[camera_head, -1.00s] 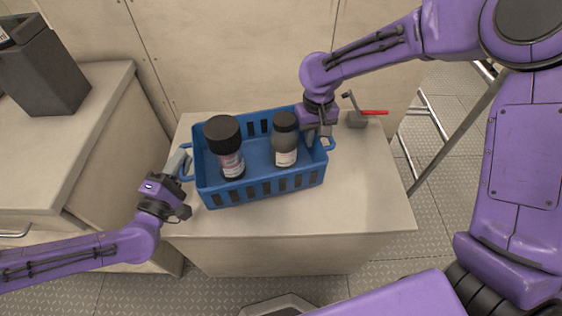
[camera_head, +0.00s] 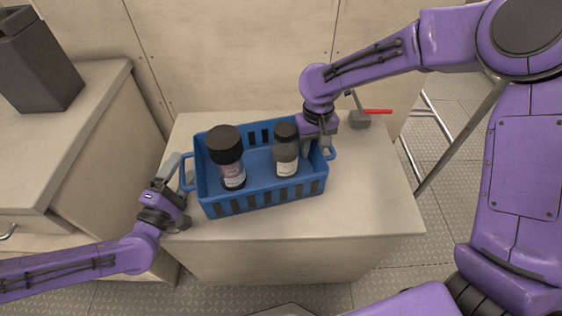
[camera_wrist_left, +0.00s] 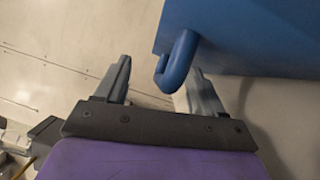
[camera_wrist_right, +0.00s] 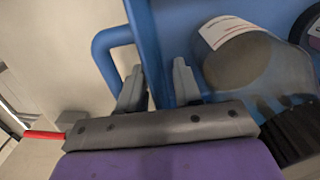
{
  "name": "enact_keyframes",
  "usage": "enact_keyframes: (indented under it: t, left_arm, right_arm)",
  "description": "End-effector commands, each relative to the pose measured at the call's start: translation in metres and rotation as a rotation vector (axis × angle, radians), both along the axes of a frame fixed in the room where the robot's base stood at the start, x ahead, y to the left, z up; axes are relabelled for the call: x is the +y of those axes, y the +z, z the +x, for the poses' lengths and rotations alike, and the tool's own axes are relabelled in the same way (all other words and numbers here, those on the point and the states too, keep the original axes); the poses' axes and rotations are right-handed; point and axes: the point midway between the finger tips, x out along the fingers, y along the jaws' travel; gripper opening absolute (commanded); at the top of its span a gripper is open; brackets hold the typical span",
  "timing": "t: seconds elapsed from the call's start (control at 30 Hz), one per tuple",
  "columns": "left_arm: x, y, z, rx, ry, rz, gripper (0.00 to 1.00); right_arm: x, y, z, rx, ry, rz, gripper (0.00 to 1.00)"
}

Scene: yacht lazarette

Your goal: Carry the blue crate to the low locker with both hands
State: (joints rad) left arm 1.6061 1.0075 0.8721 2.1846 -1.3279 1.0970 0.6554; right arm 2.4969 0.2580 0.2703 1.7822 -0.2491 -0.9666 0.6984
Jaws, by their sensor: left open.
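The blue crate (camera_head: 265,196) stands upright on a beige block-like top and has a loop handle at each end. My left gripper (camera_head: 180,172) is open at the left handle. In the left wrist view the handle (camera_wrist_left: 178,62) hangs between the spread fingers, nearer the right one. My right gripper (camera_head: 318,148) is at the crate's right end. In the right wrist view its fingers (camera_wrist_right: 160,90) close on the end wall, beside the right handle (camera_wrist_right: 104,45).
A beige counter (camera_head: 60,140) with a dark grey bin (camera_head: 38,65) stands at the left. A metal rail (camera_head: 450,140) is at the right. The top is bare right of the crate.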

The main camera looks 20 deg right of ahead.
Motion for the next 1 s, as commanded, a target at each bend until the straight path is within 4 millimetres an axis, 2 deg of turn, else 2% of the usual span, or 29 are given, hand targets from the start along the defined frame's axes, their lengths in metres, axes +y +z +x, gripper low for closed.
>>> enact_keyframes:
  t: [0.37, 0.47, 0.8, 1.0]
  left_arm:
    - [0.002, -0.001, -0.002, 0.001, 0.001, 0.001, 0.87]
    - [0.010, -0.002, -0.014, 0.002, 0.003, 0.000, 0.87]
    - [0.055, -0.009, -0.084, 0.001, 0.007, -0.004, 0.87]
    - [0.064, -0.011, -0.100, 0.000, 0.001, -0.001, 0.87]
  right_arm:
    - [0.000, 0.000, 0.000, 0.000, 0.000, -0.001, 0.34]
    - [0.000, 0.000, 0.000, 0.000, 0.000, -0.001, 0.34]
    - [-0.001, 0.000, 0.000, 0.000, 0.000, -0.001, 0.34]
    - [0.000, 0.000, 0.000, 0.000, 0.000, -0.001, 0.34]
